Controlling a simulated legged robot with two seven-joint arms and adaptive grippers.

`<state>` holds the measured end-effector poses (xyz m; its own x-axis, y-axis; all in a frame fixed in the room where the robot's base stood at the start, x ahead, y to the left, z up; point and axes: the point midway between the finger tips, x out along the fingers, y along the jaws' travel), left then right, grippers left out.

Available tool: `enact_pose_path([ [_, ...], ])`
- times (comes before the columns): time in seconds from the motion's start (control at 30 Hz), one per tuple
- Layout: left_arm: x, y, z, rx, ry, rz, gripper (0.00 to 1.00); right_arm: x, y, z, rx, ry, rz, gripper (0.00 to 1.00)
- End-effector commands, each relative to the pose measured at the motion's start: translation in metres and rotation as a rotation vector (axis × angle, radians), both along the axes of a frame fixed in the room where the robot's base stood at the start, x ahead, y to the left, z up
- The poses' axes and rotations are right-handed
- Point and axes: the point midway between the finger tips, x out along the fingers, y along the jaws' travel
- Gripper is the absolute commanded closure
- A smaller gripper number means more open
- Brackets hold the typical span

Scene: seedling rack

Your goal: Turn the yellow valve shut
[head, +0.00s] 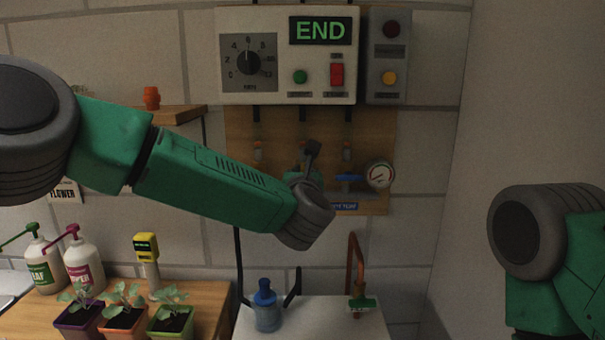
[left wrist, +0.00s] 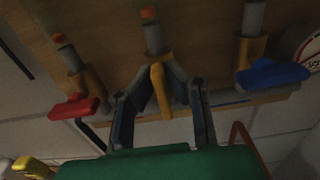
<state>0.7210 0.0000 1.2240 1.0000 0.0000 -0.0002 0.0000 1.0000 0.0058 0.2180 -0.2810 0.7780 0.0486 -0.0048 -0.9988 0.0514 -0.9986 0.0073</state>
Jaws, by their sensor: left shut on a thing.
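The yellow valve handle (left wrist: 161,92) is in the middle of the left wrist view, on the centre pipe of a wooden board. The handle points roughly along its pipe. My left gripper (left wrist: 160,82) has a finger on each side of the handle and is shut on it. In the head view my left gripper (head: 311,150) is in front of the board and hides the yellow valve. My right gripper is out of view; only part of the right arm shows at the right edge.
A red valve handle (left wrist: 74,107) and a blue one (left wrist: 272,75) flank the yellow one, both crosswise to their pipes. A gauge (head: 380,174) is right of the blue valve. A control box (head: 273,85) reading END hangs above. Potted seedlings (head: 123,318) and a blue bottle (head: 266,312) stand below.

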Motion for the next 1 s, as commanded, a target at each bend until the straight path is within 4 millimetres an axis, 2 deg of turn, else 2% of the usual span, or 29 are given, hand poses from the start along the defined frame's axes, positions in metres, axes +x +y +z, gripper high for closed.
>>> enact_pose_path([
  [0.37,-0.001,-0.004,-0.003,0.163,0.003,-0.003,1.00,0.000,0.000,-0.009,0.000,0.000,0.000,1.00],
  [1.0,-0.002,-0.013,-0.007,0.760,0.003,-0.007,1.00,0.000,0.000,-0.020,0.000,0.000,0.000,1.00],
])
